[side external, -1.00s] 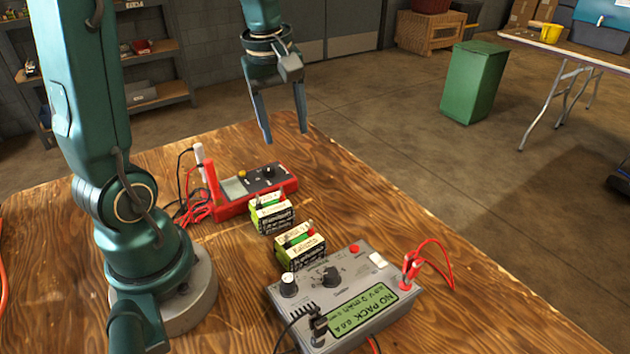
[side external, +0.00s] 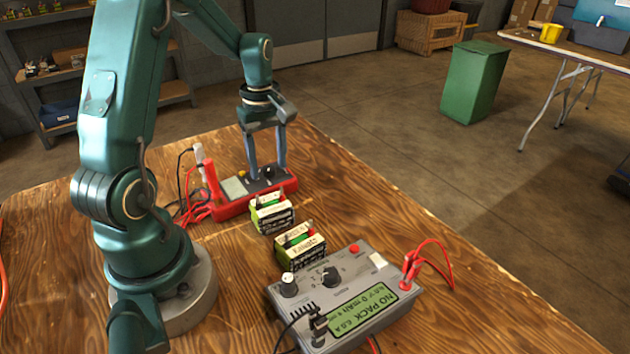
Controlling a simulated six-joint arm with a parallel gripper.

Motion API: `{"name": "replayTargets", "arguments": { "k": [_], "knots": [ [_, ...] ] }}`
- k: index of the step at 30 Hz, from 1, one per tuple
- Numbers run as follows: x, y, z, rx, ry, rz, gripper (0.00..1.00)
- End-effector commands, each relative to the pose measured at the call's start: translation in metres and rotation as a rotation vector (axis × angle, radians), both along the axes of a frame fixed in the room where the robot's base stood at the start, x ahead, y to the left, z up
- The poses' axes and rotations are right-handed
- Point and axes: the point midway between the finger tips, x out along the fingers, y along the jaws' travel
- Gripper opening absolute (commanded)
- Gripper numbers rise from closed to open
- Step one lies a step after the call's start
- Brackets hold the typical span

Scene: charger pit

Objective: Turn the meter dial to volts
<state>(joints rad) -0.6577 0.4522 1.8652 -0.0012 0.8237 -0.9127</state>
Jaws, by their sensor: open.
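The red meter (side external: 233,206) lies on the wooden table at the back, with a grey screen (side external: 235,187) on its left and a dark face on its right. My gripper (side external: 268,168) points straight down over the right part of the meter. Its two fingers are apart, one on each side of the place where the black dial (side external: 268,172) sits. The dial is small and partly hard to make out between the fingers. I cannot tell whether the fingers touch it or which mark it points to.
Two battery packs (side external: 272,218) (side external: 300,250) stand in front of the meter. A grey charger (side external: 345,300) with a lit screen and red leads is nearer the camera. Red and black leads (side external: 190,200) lie left of the meter. The table's right side is clear.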

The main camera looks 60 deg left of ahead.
Motion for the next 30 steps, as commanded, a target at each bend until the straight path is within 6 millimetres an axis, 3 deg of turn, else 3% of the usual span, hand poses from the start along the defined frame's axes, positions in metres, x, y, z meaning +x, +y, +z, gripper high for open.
{"name": "replayTargets", "arguments": {
  "k": [4, 6, 9, 20, 30],
  "knots": [
    [0.0000, -0.0001, 0.0002, 0.000, 0.000, 0.000, 0.59],
    [0.0000, -0.0001, 0.0002, 0.000, 0.000, 0.000, 0.32],
    [0.0000, -0.0001, 0.0003, 0.000, 0.000, 0.000, 0.00],
    [0.0001, 0.0000, 0.0005, 0.000, 0.000, -0.039, 0.00],
    [0.0002, 0.0002, 0.0004, 0.001, 0.001, -0.262, 0.00]
  ]
}}
